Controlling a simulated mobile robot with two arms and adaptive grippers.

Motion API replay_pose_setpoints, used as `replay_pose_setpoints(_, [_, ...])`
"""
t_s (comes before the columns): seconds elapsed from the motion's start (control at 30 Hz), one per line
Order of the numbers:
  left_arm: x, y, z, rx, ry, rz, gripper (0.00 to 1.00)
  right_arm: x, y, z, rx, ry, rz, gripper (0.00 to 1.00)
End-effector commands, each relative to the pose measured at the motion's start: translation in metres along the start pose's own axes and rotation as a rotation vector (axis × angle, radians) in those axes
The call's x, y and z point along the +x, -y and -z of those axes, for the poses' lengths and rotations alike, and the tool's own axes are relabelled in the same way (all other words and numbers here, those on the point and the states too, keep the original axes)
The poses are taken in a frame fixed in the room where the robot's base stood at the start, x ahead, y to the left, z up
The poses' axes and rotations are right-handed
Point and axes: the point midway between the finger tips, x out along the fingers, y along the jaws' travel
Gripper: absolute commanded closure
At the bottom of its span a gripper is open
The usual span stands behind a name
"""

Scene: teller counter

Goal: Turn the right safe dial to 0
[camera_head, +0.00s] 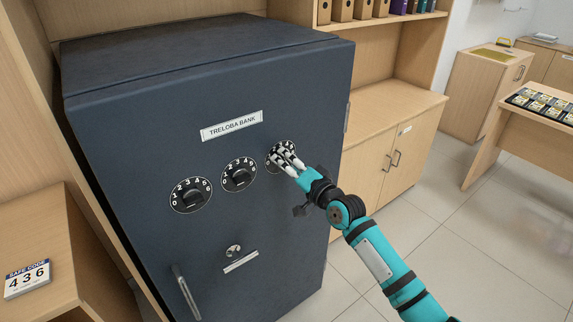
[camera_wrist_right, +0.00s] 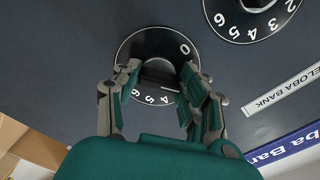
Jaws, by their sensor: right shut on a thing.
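The right safe dial (camera_head: 291,147) is the rightmost of three round black dials in a row on the dark blue safe door (camera_head: 140,240). My right gripper (camera_head: 285,160) covers much of it in the head view. In the right wrist view, my right gripper (camera_wrist_right: 160,76) has its fingers on both sides of the dial's dark knob (camera_wrist_right: 157,78), shut on it. The dial face (camera_wrist_right: 142,46) shows a 0 at its upper right and other digits below the knob. Fingers hide part of the face, and I cannot tell which digit the knob marks. My left gripper is not in view.
The middle dial (camera_head: 239,175) and left dial (camera_head: 191,194) are close by. The safe's handle (camera_head: 185,293) sticks out lower left. A wooden cabinet (camera_head: 365,165) stands right of the safe; tiled floor there is open.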

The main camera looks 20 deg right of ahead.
Motion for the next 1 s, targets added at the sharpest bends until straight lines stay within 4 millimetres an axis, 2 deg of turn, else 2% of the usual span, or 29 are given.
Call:
replay_pose_setpoints(0.7, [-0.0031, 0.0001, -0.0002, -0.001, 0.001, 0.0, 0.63, -0.0003, -0.0046, -0.0022, -0.678, 0.007, -0.004, 0.9])
replay_pose_setpoints(1.0, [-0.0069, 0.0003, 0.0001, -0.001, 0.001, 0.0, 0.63, -0.0003, -0.0055, -0.0021, -0.907, 0.007, -0.003, 0.9])
